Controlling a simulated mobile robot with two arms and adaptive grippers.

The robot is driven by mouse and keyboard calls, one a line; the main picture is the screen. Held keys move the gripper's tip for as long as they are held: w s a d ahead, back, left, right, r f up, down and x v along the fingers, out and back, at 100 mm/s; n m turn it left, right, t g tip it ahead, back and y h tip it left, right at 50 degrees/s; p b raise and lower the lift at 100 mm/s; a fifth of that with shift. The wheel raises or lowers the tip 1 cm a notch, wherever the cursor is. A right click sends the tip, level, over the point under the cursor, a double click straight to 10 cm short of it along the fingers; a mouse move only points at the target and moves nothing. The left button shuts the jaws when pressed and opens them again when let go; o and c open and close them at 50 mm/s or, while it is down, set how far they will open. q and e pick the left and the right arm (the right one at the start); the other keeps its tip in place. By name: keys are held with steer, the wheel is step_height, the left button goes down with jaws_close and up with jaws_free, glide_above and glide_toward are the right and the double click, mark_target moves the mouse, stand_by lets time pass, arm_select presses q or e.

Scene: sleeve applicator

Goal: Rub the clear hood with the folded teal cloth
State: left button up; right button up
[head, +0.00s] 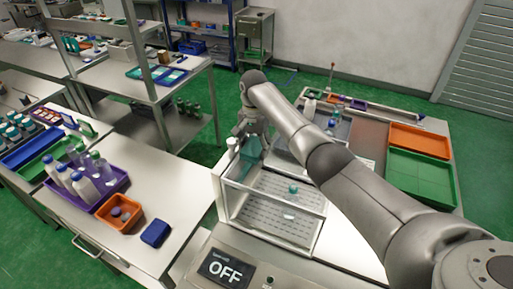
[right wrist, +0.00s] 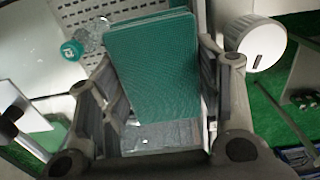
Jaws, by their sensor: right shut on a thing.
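The folded teal cloth (head: 246,168) hangs from my right gripper (head: 251,135) at the back left of the clear hood (head: 262,206). In the right wrist view the cloth (right wrist: 152,70) is a flat teal slab between the two fingers of the gripper (right wrist: 162,100), which is shut on it. The clear hood is a see-through box with pale edges over a perforated plate (head: 262,224). A small clear bottle with a teal cap (head: 292,189) shows through it. I cannot tell whether the cloth touches the hood. My left gripper is not in view.
A panel reading OFF (head: 227,268) is in front of the hood. A white-capped cylinder (right wrist: 255,42) stands close beside the gripper. Orange (head: 420,141) and green (head: 420,178) trays lie on the right. A side bench holds a purple crate of bottles and a blue box (head: 155,232).

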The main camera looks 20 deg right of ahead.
step_height(320, 180, up, 2)
steer(key=shift+w+r+p, duration=0.1)
steer(key=shift+r+p, duration=0.05)
steer(key=shift+p, duration=0.95)
steer(key=shift+r, duration=1.85)
steer(key=shift+r, duration=1.5)
steer(key=shift+b, duration=0.35)
